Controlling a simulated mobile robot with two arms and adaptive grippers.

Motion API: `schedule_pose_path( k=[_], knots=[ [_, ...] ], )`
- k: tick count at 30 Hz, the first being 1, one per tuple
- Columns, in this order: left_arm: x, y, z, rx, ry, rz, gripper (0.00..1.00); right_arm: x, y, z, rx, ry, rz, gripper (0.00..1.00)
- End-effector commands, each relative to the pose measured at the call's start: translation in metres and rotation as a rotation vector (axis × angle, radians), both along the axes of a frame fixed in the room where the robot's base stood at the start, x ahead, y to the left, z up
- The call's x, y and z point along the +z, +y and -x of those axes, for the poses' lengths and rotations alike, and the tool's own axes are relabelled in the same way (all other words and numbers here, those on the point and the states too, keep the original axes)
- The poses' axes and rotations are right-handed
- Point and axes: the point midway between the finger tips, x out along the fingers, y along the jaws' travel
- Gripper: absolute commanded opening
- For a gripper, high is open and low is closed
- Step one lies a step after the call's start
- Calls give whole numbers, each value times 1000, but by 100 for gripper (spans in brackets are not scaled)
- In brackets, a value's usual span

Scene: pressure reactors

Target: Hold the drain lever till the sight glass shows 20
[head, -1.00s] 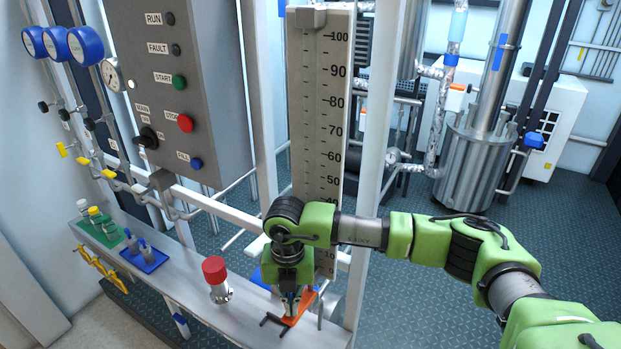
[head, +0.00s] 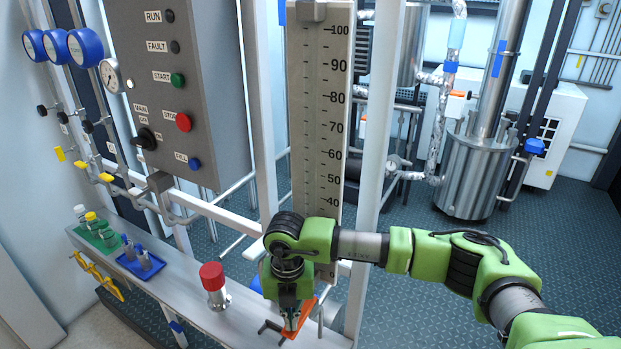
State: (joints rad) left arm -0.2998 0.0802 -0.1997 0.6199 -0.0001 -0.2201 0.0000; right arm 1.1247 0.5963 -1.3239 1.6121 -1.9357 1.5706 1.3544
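The sight glass scale (head: 322,110) is a tall, pale upright board with marks from 100 at the top down to 40. Its lower part is hidden behind my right arm, and I cannot make out a liquid level. An orange lever (head: 303,320) is low at the bench's right end, below the scale. My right gripper (head: 291,319) points down at this lever, its fingers at or against it. The fingers overlap the lever, so I cannot tell whether they are closed on it. My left gripper is not in view.
A red-capped fitting (head: 212,276) stands on the bench (head: 190,292) left of my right gripper. A grey control panel (head: 205,60) with buttons hangs above. Green (head: 98,235) and blue (head: 140,260) trays lie at the left. A steel vessel (head: 478,172) stands behind.

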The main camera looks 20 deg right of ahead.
Motion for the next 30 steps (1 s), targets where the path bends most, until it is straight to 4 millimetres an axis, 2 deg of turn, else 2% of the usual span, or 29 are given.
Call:
schedule_pose_path(
  k=[5,24,30],
  knots=[
    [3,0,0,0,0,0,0,4,-1,0,-1,-1,1,0],
    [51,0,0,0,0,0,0,91,0,0,1,-2,1,0],
    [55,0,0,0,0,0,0,100,0,0,0,0,1,0]
  ],
)
